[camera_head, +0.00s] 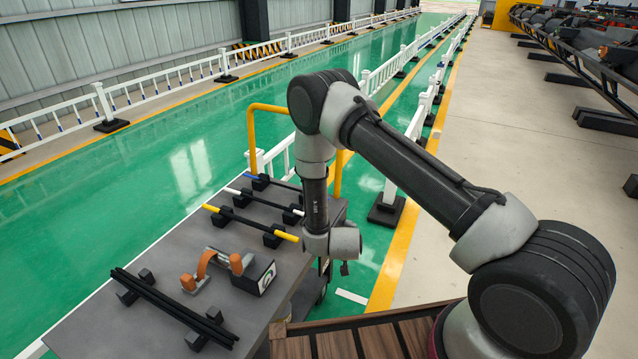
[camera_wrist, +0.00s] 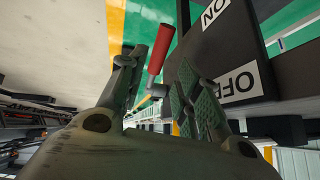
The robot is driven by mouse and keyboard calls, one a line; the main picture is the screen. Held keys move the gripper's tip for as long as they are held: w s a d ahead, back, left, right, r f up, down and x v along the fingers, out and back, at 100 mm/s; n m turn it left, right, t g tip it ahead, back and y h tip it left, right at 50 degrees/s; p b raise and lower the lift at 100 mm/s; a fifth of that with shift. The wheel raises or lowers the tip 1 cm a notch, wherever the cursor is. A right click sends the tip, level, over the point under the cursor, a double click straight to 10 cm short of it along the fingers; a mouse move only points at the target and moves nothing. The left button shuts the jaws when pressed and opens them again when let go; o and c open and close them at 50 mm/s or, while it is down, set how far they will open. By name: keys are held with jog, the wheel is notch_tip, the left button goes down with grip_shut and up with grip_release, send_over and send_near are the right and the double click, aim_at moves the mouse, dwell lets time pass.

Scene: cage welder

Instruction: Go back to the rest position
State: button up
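My gripper (camera_wrist: 155,75) shows in the wrist view with its two fingers spread apart and nothing held between them. A red lever handle (camera_wrist: 160,45) appears in the gap, seemingly beyond the fingertips; I cannot tell whether they touch. It is beside a dark switch box (camera_wrist: 265,60) with white ON and OFF labels. In the head view my arm reaches up and bends down beside the right edge of a grey cart (camera_head: 110,250). My gripper's fingers are not clearly visible there.
The cart carries yellow-ended (camera_head: 250,222) and white-ended rods on black holders, black rods (camera_head: 172,305) and an orange-and-black device (camera_head: 222,268). A yellow rail (camera_head: 250,130) stands at its far end. White fences (camera_head: 415,110) border the green floor. Open floor (camera_head: 510,150) lies to the right.

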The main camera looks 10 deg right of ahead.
jog(key=s+a+f+n+g+y, duration=0.15)
jog(key=s+f+g, duration=0.25)
jog(key=s, duration=0.4)
jog(key=s+a+r+n+g, duration=0.1)
jog(key=s+r+n+g, duration=0.25)
jog(key=s+r, duration=0.25)
jog(key=s+d+r+n+g+y, duration=0.1)
jog(key=s+d+r, duration=0.15)
jog(key=r, duration=1.05)
jog(key=s+d+r+n+g, duration=0.2)
jog(key=d+r, duration=0.1)
jog(key=r, duration=1)
jog(key=s+d+r+t, duration=0.2)
jog(key=s+d+r, duration=0.2)
jog(key=r, duration=0.4)
jog(key=s+d+r+m+t, duration=0.1)
jog(key=s+d+r+t, duration=0.2)
jog(key=r, duration=0.5)
jog(key=s+d+r+t, duration=0.2)
jog(key=s+d+r, duration=0.3)
jog(key=r, duration=0.3)
jog(key=shift+d+r+m, duration=0.2)
jog(key=shift+d+m, duration=0.2)
jog(key=shift+d, duration=0.35)
